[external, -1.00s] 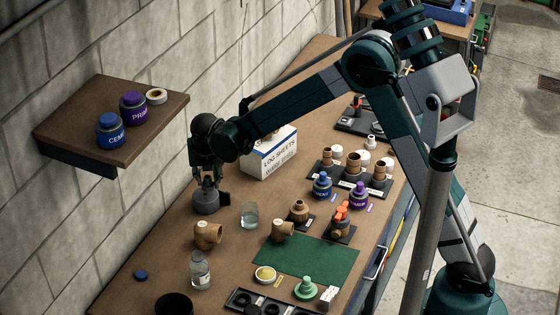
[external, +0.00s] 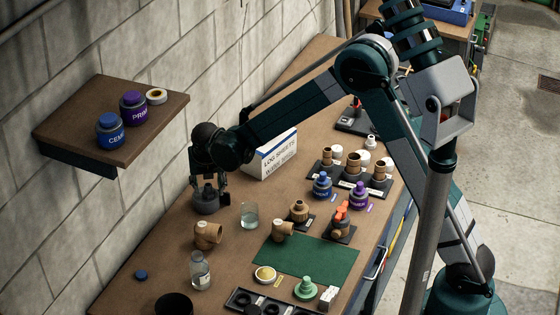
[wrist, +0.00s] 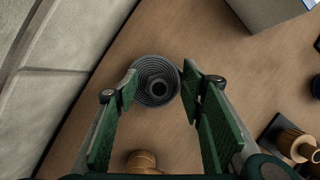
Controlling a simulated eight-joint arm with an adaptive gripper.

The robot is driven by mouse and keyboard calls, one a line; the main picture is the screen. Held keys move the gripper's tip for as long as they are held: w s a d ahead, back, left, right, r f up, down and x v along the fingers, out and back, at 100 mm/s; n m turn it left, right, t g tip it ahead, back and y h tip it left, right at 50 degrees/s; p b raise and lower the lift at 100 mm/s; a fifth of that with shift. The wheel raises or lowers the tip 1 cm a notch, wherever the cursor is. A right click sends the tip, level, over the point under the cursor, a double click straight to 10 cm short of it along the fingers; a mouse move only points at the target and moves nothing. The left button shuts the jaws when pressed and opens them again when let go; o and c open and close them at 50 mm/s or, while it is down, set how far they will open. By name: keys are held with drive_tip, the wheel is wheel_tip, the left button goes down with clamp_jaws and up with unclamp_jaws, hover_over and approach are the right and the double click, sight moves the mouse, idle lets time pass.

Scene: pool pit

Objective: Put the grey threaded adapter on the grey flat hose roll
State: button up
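The grey flat hose roll (external: 206,206) lies on the bench near the wall, below my gripper (external: 208,188). In the wrist view the roll (wrist: 143,72) shows as dark rings between my fingertips (wrist: 160,78). A small round grey piece with a dark bore, which looks like the grey threaded adapter (wrist: 158,89), sits over the roll's middle; how it rests there is hard to tell. The fingers are spread wide, with visible space between them and this piece. In the external view the fingers partly hide it.
A glass beaker (external: 249,216) stands close right of the roll. The log-sheets box (external: 271,156) stands behind. The wall shelf (external: 80,135) is at left.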

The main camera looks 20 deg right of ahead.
drive_tip(key=shift+r, duration=0.1)
drive_tip(key=d+v, duration=0.1)
drive_tip(key=v, duration=1.1)
drive_tip(key=shift+a+p, duration=0.35)
drive_tip(key=shift+a, duration=0.1)
idle(0.5)
drive_tip(key=shift+r, duration=0.1)
